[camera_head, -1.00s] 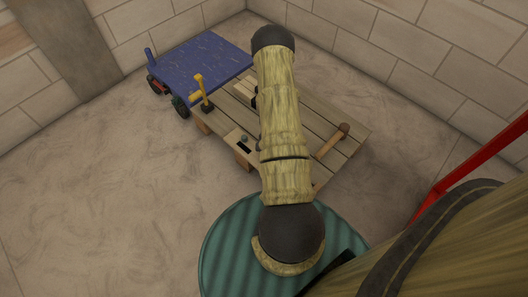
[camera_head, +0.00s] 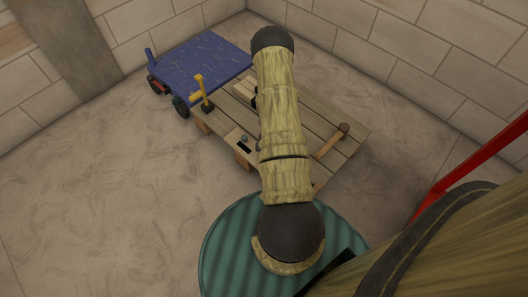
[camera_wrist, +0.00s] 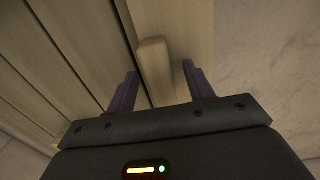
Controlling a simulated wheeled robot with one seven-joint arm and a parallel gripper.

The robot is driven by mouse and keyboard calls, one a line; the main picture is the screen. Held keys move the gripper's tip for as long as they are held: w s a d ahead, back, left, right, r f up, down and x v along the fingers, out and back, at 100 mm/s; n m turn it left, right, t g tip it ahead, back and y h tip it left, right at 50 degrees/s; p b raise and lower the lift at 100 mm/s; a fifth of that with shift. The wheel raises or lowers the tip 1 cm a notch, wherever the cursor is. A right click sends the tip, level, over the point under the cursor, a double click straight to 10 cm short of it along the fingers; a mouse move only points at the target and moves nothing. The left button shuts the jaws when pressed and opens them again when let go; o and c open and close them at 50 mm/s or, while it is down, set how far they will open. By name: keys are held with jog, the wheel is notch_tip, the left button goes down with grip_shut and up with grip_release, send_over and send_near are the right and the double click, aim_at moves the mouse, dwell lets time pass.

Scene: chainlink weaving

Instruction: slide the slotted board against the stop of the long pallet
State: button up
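The long pallet (camera_head: 312,112) of wooden planks lies on the floor, partly hidden behind my arm in the head view. A pale board with a dark slot (camera_head: 244,149) shows at its near left edge, with a small greenish knob beside the slot. A light wooden piece (camera_head: 243,90) lies farther back, partly covered by my arm. I cannot tell which part is the stop. In the wrist view my gripper (camera_wrist: 160,82) is open, its purple fingers apart on either side of a pale upright block (camera_wrist: 154,66), with gaps visible. The head view hides my gripper.
A blue-topped cart (camera_head: 203,65) with wheels stands at the pallet's far left. A yellow upright handle (camera_head: 200,88) rises at the left corner. A wooden mallet (camera_head: 331,141) lies on the right planks. A green ribbed round top (camera_head: 228,245) is in front. Floor is clear at left.

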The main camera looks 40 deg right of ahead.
notch_tip(320, 180, up, 17)
jog(key=p, duration=0.8)
jog(key=shift+r, duration=0.2)
dwell(0.4)
jog(key=w+a+r+h+p, duration=0.1)
jog(key=a+r, duration=0.4)
jog(key=r, duration=0.4)
jog(key=w+a+r, duration=0.2)
jog(key=a+r, duration=0.2)
jog(key=r, duration=0.4)
jog(key=s+a+r+m+t+y+p, duration=0.1)
jog(key=s+a+r, duration=0.3)
jog(key=a+r, duration=0.3)
jog(key=s+a+r+m+t, duration=0.1)
jog(key=s+a+r+t, duration=0.1)
jog(key=s+a+r, duration=0.35)
notch_tip(320, 180, up, 40)
jog(key=w+a+p, duration=0.1)
jog(key=a+p, duration=0.1)
jog(key=p, duration=3.6)
